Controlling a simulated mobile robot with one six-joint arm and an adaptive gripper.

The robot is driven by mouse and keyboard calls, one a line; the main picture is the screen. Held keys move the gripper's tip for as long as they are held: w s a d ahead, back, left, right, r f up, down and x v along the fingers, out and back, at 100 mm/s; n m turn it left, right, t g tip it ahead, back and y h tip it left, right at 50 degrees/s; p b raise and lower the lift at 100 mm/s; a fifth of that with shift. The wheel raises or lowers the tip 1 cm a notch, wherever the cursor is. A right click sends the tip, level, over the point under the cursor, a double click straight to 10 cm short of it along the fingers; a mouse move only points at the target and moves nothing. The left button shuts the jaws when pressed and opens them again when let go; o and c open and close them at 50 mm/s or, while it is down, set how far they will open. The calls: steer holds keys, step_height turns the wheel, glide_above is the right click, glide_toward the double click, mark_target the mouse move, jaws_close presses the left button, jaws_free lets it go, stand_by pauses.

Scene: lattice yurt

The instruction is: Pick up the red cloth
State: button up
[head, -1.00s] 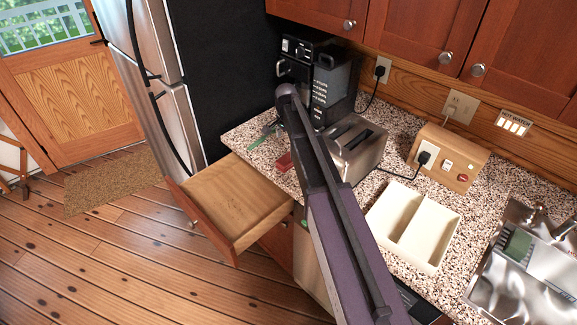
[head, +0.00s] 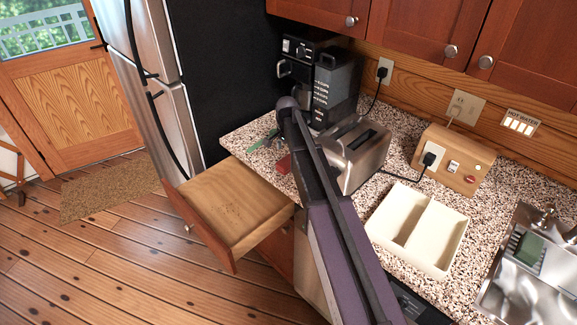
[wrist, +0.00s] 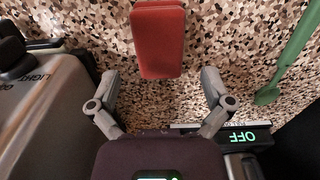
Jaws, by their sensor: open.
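The red cloth (wrist: 158,42) lies on the speckled counter as a folded, rounded block. In the wrist view it is at top centre, just beyond and between the fingertips of my gripper (wrist: 158,80). The gripper is open and empty, with its two fingers spread to either side below the cloth. In the head view a small part of the red cloth (head: 284,164) shows beside my arm.
A toaster (head: 357,150) stands right of the cloth, close to my gripper. Green utensils (wrist: 285,62) lie near the cloth. A coffee maker (head: 325,85) stands behind. An open, empty drawer (head: 225,205) juts out below the counter. A two-part white tray (head: 418,228) sits near the sink.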

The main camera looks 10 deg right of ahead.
mark_target(288, 160)
steer(key=shift+f, duration=0.1)
steer(key=shift+w+d+f+b, duration=0.1)
steer(key=shift+f+b, duration=2.45)
steer(key=shift+b, duration=0.05)
steer(key=shift+c, duration=0.2)
steer(key=c, duration=1)
